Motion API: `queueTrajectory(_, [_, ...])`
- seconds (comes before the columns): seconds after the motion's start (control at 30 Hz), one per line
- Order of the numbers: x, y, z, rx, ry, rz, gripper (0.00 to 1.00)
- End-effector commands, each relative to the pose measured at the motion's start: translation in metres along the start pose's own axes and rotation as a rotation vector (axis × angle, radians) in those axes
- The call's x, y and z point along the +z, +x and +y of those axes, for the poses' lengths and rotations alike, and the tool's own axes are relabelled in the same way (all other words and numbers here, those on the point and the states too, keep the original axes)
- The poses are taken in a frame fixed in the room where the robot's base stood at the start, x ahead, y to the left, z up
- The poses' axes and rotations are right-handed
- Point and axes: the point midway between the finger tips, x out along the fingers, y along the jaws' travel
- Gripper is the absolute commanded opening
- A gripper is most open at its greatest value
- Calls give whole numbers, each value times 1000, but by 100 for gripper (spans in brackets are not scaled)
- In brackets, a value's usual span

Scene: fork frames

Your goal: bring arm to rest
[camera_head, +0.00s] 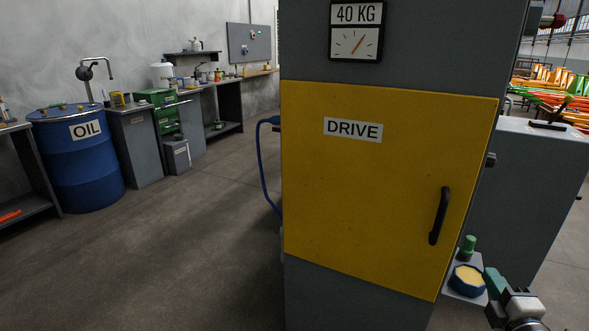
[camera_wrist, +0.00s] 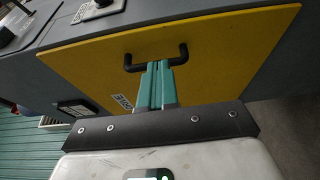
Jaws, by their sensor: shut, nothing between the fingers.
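My gripper (camera_head: 493,283) is at the lower right in the head view, below and to the right of the black handle (camera_head: 439,216) of the yellow DRIVE door (camera_head: 365,190). In the wrist view its teal fingers (camera_wrist: 156,68) are shut together and empty. Their tips overlap the handle (camera_wrist: 128,61) in that view, but the head view shows them apart from it. The yellow door (camera_wrist: 215,50) looks closed on its grey cabinet (camera_head: 350,305). Most of my arm is out of view.
A small shelf beside the cabinet holds a blue tin (camera_head: 467,280) and a green-capped item (camera_head: 467,247), close to my gripper. A grey cabinet (camera_head: 530,190) stands at right. A blue OIL drum (camera_head: 80,165) and workbenches line the left wall. The floor (camera_head: 180,255) at left is clear.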

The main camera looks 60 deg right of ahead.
Motion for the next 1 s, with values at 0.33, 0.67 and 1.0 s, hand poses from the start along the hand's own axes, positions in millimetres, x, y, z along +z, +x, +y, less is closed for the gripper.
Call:
queueTrajectory(0.33, [-68, 22, -35, -244, 337, -51, 0])
queueTrajectory(0.67, [-222, -45, -114, -882, 635, -142, 0])
queueTrajectory(1.0, [-308, -190, -135, -1434, 474, -248, 0])
